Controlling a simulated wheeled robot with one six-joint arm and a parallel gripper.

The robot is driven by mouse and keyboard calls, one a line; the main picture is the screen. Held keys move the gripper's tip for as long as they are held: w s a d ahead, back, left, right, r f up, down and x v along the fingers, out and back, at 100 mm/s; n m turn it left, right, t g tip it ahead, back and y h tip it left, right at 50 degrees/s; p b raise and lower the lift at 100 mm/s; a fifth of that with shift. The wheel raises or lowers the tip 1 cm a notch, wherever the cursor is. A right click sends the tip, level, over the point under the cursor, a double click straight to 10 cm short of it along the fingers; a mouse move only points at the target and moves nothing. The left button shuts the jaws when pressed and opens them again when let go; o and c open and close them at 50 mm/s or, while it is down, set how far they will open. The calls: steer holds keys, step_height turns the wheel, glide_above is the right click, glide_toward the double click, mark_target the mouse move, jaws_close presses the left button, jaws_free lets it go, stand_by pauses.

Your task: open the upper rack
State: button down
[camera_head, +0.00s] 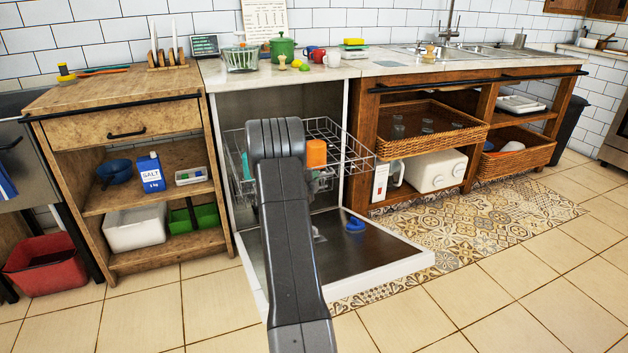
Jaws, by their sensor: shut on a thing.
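The upper rack (352,152) is a grey wire basket in the open dishwasher. Its right side shows sticking out past the front of the cabinet; its middle is hidden behind my arm. An orange cup (316,153) is in the rack, just right of my arm. The dishwasher door (385,250) is folded down flat near the floor. My dark grey arm reaches up from the bottom of the view to the rack. My gripper is hidden behind the arm, so its fingers and any contact with the rack cannot be seen.
A blue item (355,225) lies above the lowered door. A wooden shelf unit (130,262) stands close on the left. On the right, a wicker basket (432,143) sticks out from wooden shelving. The tiled floor in front is clear.

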steer(key=shift+s, duration=0.2)
steer(key=c, duration=1.5)
jaws_free()
steer(key=p+v, duration=0.2)
steer(key=v, duration=1.2)
steer(key=shift+p, duration=0.3)
steer(key=shift+w, duration=0.1)
